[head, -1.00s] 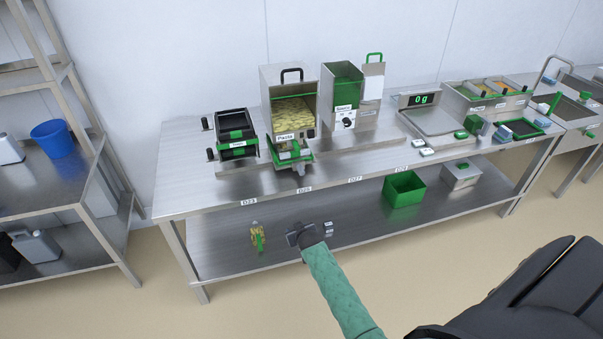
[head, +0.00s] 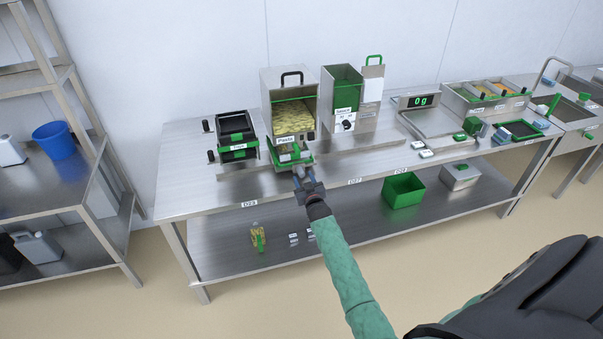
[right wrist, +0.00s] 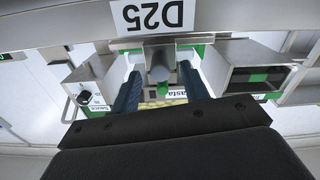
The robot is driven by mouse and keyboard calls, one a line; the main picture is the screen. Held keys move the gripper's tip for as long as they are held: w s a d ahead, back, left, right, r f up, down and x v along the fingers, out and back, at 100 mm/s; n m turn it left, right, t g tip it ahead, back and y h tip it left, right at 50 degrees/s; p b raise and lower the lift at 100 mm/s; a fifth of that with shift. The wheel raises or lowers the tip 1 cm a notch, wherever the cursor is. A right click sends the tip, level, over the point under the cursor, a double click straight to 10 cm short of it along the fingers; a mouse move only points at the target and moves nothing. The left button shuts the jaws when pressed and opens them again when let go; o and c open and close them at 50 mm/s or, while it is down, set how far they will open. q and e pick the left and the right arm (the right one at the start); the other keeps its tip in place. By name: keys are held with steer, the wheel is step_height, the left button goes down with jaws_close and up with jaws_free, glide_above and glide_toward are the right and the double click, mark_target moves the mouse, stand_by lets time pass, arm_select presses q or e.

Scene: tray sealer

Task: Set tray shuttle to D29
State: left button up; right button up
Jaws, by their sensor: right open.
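The tray shuttle (head: 283,160), a green-edged carrier with a tray in it, stands on the table rail in front of the Pasta bin (head: 290,118). My right gripper (head: 301,179) is open at the shuttle's front. In the right wrist view, its two blue fingers (right wrist: 160,76) stand on either side of a grey knob (right wrist: 160,62), with no clear grip on it. The D25 label (right wrist: 153,15) shows there upside down; my gripper hides it in the head view. The D29 label (head: 401,170) is farther right on the table edge. My left gripper is not in view.
A black Tray dispenser (head: 236,135) stands left of the shuttle. The Sauce bin (head: 343,90) and a scale (head: 434,120) reading 0 g stand to the right. The rail right of the shuttle looks clear. A green crate (head: 404,190) stands on the lower shelf.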

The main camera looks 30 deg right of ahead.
mark_target(302, 176)
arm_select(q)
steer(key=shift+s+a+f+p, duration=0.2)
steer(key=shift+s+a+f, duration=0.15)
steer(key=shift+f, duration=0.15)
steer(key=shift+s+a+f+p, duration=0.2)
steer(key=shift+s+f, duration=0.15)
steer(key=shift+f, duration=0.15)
arm_select(e)
steer(key=shift+x, duration=1.7)
jaws_close()
